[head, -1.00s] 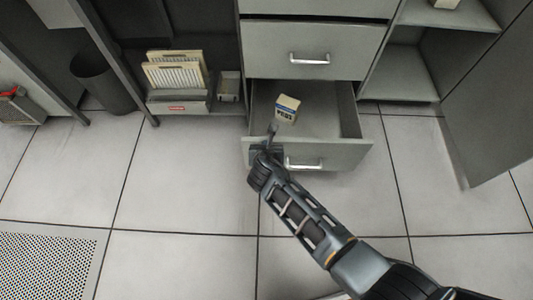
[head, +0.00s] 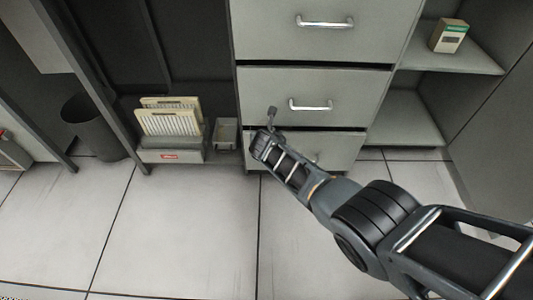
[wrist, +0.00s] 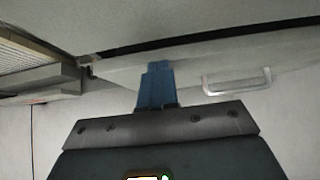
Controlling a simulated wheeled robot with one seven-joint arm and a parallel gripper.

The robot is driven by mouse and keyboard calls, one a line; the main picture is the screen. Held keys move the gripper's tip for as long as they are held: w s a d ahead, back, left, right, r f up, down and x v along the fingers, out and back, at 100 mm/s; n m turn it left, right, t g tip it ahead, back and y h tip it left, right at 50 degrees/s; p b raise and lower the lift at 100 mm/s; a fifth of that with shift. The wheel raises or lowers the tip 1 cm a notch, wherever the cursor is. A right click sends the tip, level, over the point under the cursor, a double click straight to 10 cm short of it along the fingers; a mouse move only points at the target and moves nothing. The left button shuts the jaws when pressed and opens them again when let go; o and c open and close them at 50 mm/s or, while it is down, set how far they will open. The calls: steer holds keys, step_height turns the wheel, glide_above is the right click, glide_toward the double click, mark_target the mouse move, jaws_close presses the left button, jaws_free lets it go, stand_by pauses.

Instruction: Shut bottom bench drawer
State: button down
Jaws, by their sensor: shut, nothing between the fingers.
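The bottom bench drawer (head: 343,150) is the lowest grey front under two others. It looks flush or nearly flush with the bench, with a thin dark line above it. Its handle (head: 305,156) is mostly behind my arm in the head view. In the wrist view the drawer front (wrist: 190,75) shows its handle (wrist: 238,80) to the right of my fingers. My gripper (head: 271,118) is shut and empty at the left part of the drawer front. Its fingers (wrist: 156,84) are at or very near the front; contact is unclear.
The middle drawer (head: 310,90) and top drawer (head: 320,30) look shut. A small box (head: 448,37) stands on the open shelf at right. A card rack (head: 170,125), a small tray (head: 224,134) and a dark bin (head: 92,125) are at left. The tiled floor in front is clear.

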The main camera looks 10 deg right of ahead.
steer(key=shift+w+d+r+b, duration=0.1)
steer(key=shift+w+d+b, duration=0.1)
steer(key=shift+w, duration=0.2)
steer(key=shift+w+d+b, duration=0.1)
steer(key=shift+w+b, duration=0.05)
steer(key=shift+w, duration=0.25)
steer(key=shift+w+r, duration=0.1)
